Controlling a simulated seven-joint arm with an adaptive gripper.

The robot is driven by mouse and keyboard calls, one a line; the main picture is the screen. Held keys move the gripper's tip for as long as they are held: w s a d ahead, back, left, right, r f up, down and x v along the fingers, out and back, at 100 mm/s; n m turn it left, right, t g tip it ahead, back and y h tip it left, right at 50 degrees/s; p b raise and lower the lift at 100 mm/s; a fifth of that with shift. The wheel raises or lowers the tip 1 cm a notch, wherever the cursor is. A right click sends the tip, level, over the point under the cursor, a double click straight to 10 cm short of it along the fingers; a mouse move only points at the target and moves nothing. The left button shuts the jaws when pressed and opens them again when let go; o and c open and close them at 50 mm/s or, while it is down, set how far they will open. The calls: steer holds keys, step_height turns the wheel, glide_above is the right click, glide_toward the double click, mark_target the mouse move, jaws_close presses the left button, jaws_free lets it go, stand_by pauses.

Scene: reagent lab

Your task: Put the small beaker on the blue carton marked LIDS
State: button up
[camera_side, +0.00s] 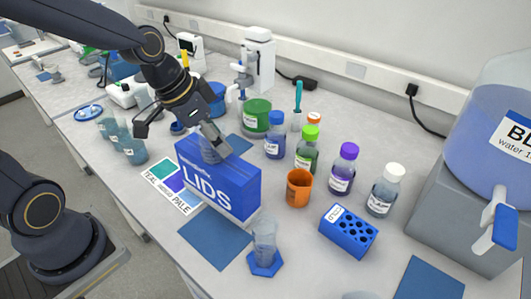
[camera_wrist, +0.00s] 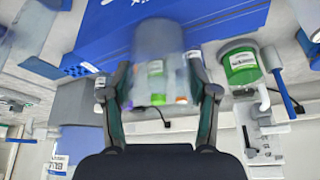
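The blue carton marked LIDS (camera_side: 228,193) stands upright in the middle of the bench, and its blue surface also shows in the camera_wrist view (camera_wrist: 225,18). My gripper (camera_side: 212,138) is over the carton's top, reaching down at a slant. It is shut on a small clear beaker (camera_side: 209,152). In the camera_wrist view the beaker (camera_wrist: 160,62) sits between the two fingers of my gripper (camera_wrist: 160,85), which lie along its sides. The beaker is at the carton's top; I cannot tell whether its base touches. The finger partly hides it.
An orange cup (camera_side: 299,187), several capped bottles and a blue rack (camera_side: 348,232) are to the right. Several bluish beakers (camera_side: 133,148) stand left. A blue mat (camera_side: 213,236) is bare.

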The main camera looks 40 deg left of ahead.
steer(key=o, duration=0.4)
steer(key=shift+r, duration=0.1)
steer(key=shift+r, duration=0.2)
steer(key=v, duration=1.2)
steer(key=s+a+f+n+t+y, duration=0.1)
steer(key=s+a+f+n, duration=0.3)
steer(key=s+a, duration=0.1)
steer(key=shift+s+a+f+y, duration=0.3)
steer(key=shift+s+y, duration=0.1)
steer(key=shift+s, duration=0.45)
